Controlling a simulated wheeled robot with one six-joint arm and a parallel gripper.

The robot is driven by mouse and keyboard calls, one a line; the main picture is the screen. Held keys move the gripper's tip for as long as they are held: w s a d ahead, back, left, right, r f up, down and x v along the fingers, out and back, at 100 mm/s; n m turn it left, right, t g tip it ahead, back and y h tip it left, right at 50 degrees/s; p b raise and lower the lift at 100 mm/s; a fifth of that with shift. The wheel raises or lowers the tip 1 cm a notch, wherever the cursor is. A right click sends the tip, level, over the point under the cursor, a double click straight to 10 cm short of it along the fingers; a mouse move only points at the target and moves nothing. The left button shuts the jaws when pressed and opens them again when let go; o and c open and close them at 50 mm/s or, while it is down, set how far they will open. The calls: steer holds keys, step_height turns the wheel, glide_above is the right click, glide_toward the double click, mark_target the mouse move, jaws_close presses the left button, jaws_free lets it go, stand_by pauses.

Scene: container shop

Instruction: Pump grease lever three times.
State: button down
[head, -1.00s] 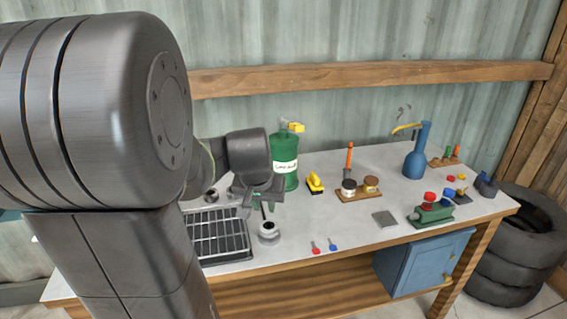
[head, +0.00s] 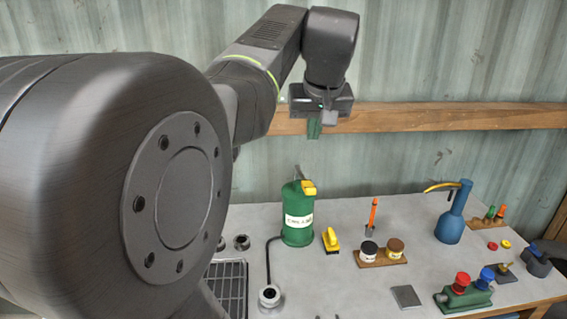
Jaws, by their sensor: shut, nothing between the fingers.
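A green canister (head: 297,222) with a white label stands upright on the bench, with a yellow lever grip (head: 308,187) at its top. A thin grey rod stands beside the grip. A black hose runs from the canister's side down to a round grey fitting (head: 269,297). My gripper (head: 314,129) hangs above and slightly right of the canister, in front of the wall beam, pointing down. It looks shut, with nothing seen in it, and is apart from the lever.
A blue long-necked can (head: 452,222), a yellow-handled brush (head: 330,240), a wooden block with two jars (head: 381,259) and a green base with red and blue knobs (head: 464,298) stand to the right. A black grid tray (head: 229,284) lies left. Bare bench (head: 345,294) shows in front.

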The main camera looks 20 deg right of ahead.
glide_above(307, 182)
steer(key=s, duration=0.1)
steer(key=f, duration=0.8)
steer(key=shift+a+f, duration=0.2)
steer(key=shift+a, duration=0.1)
steer(key=f, duration=0.3)
steer(key=shift+s+f+p, duration=0.15)
steer(key=shift+s+p, duration=0.2)
steer(key=shift+p, duration=0.05)
steer(key=shift+s+f, duration=0.1)
steer(key=shift+f, duration=0.4)
steer(key=shift+f, duration=0.15)
